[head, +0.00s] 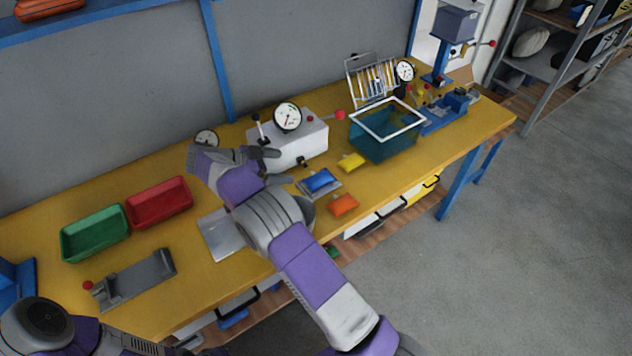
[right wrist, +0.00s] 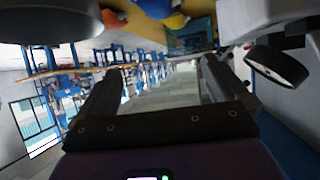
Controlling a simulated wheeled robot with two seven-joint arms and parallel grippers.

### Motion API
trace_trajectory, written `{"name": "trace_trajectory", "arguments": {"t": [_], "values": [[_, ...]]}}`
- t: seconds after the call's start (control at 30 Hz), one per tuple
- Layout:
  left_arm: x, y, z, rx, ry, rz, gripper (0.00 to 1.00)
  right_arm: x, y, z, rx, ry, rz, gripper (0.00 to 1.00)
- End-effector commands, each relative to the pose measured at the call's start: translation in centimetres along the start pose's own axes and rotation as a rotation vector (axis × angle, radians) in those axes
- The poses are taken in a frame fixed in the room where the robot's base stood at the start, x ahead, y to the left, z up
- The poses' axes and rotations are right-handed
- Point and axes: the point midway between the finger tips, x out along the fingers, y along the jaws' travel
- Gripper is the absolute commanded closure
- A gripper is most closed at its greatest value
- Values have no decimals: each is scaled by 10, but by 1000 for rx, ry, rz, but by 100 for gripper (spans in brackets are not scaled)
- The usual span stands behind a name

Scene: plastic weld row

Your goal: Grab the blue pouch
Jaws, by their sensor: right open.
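The blue pouch (head: 320,180) lies on a small grey tray (head: 334,192) on the yellow bench, in front of the white gauge box. It shows upside down at the top edge of the right wrist view (right wrist: 154,7). My right gripper (head: 273,166) is left of the pouch, apart from it, beside the white box. Its two fingers are spread with nothing between them (right wrist: 160,95). My left arm shows at the lower left, but its gripper is not clearly in view.
A yellow pouch (head: 351,162) and an orange pouch (head: 343,205) lie close to the blue one. The white gauge box (head: 300,143) stands behind. A teal bin (head: 385,143) stands to the right. Red (head: 160,203) and green (head: 95,233) bins sit left.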

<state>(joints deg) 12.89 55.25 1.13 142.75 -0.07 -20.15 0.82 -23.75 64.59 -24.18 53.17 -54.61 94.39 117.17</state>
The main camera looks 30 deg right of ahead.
Motion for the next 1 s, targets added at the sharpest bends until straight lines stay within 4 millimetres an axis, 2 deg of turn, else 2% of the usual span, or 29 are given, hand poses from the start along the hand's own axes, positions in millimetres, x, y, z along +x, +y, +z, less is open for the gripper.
{"name": "trace_trajectory", "arguments": {"t": [0.03, 0.3, 0.47, 0.73, 1.0], "values": [[10, -4, -1, 0, 0, 0, 100, 5, 0, 10, 0, 1, 0, 0], [33, -12, -2, 0, 1, 0, 100, 17, 0, 31, 1, 1, 0, 0], [38, -14, -2, 0, 1, 0, 100, 30, 0, 32, 2, 0, 3, 0], [50, -18, -3, 0, 1, 0, 100, 75, 0, 32, 1, 0, 3, 0], [53, -20, -3, 0, 1, 0, 100, 92, -1, 32, 0, 0, 1, 0]]}}
